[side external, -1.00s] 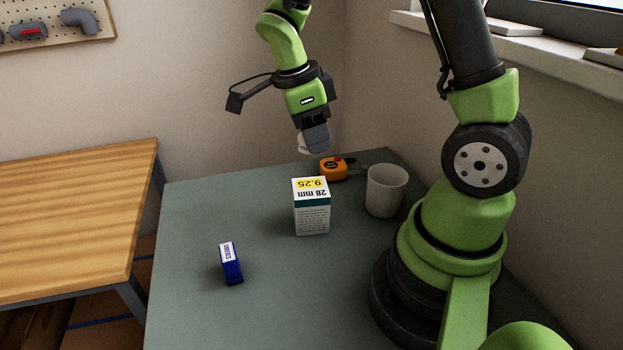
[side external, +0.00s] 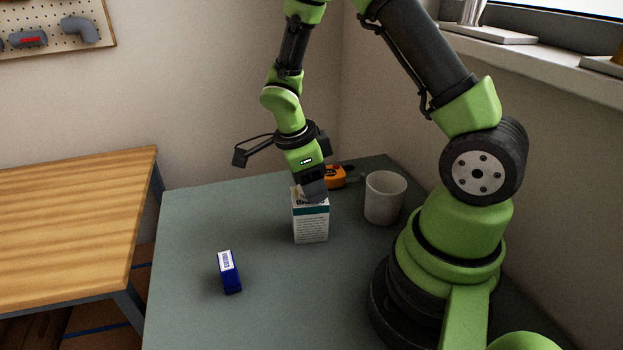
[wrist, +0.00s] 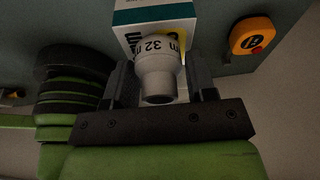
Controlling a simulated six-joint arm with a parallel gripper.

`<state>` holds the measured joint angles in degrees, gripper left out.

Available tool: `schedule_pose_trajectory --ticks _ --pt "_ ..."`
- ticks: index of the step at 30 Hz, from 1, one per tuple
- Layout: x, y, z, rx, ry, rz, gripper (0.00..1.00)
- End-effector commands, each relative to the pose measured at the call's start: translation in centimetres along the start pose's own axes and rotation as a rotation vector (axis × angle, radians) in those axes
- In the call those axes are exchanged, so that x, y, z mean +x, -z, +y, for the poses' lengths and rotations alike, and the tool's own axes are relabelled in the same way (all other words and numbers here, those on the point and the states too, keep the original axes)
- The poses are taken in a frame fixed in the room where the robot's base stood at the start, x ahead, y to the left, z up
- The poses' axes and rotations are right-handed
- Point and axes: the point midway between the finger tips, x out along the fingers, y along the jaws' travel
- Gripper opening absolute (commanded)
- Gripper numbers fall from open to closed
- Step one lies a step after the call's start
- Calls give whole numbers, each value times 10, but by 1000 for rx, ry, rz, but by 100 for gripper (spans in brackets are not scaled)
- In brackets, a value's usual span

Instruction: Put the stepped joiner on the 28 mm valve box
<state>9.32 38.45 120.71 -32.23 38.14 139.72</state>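The stepped joiner (wrist: 159,68) is a white fitting marked "32 m…", with a wide end and a narrower end. In the wrist view it sits between the two fingers of my gripper (side external: 315,192), which close on its sides. The 28 mm valve box (side external: 311,225) stands upright on the table, white with a teal band. It also shows behind the joiner in the wrist view (wrist: 152,15).
An orange tape measure (side external: 336,178) lies behind the box, and a whitish cup (side external: 384,199) stands to its right. A small blue box (side external: 229,272) is at the front left of the grey-green table (side external: 190,220). The table between the two boxes is clear.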

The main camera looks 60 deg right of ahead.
Motion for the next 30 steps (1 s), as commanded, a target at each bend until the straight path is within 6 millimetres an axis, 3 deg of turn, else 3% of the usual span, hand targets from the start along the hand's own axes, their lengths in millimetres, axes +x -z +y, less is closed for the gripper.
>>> schedule_pose_trajectory --ticks 2,13,24,30 --pt "0 0 0 0 0 0 68" --pt "-7 0 -1 2 3 -2 68" --pt "-81 0 -1 1 7 -5 68" --pt "-112 0 -1 -1 4 -2 68"
